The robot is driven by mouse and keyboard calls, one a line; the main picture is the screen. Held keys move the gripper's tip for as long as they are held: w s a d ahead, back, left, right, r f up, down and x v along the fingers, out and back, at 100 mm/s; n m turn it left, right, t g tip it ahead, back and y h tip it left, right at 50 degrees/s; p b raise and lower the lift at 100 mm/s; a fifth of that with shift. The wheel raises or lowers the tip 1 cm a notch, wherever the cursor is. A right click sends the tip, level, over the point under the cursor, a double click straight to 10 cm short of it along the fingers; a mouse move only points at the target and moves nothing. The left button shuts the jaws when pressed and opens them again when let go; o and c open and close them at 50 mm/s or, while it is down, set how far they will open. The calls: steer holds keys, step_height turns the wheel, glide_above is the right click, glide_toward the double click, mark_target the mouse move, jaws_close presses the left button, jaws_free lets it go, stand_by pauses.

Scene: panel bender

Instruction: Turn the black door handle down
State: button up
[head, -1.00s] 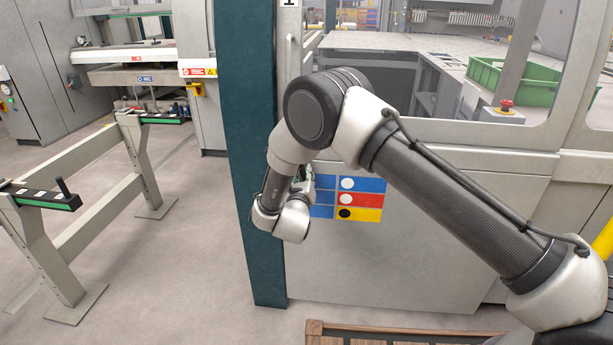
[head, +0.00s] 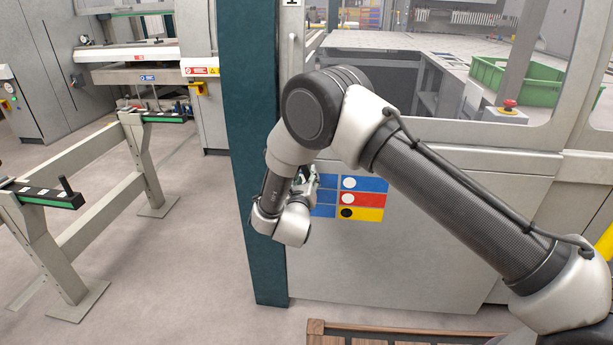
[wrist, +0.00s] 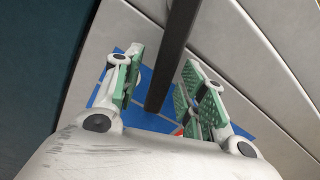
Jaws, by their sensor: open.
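The black door handle (wrist: 173,58) shows in the wrist view as a long dark bar running from the top edge down between my fingers. My gripper (wrist: 163,72) is open, with one green-padded finger on each side of the bar. A gap shows on both sides, so the pads do not appear to press on it. In the head view my gripper (head: 306,180) is mostly hidden behind my wrist, in front of the grey door panel. The black handle is hidden by my arm there.
A dark teal post (head: 252,150) stands just left of my wrist. Blue, red and yellow labels (head: 361,199) are on the panel behind my gripper. A wooden pallet edge (head: 400,333) lies on the floor in front. A grey frame (head: 95,205) stands at left.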

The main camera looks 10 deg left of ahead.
steer(key=s, duration=1)
steer(key=shift+s+a, duration=0.15)
steer(key=shift+s, duration=0.1)
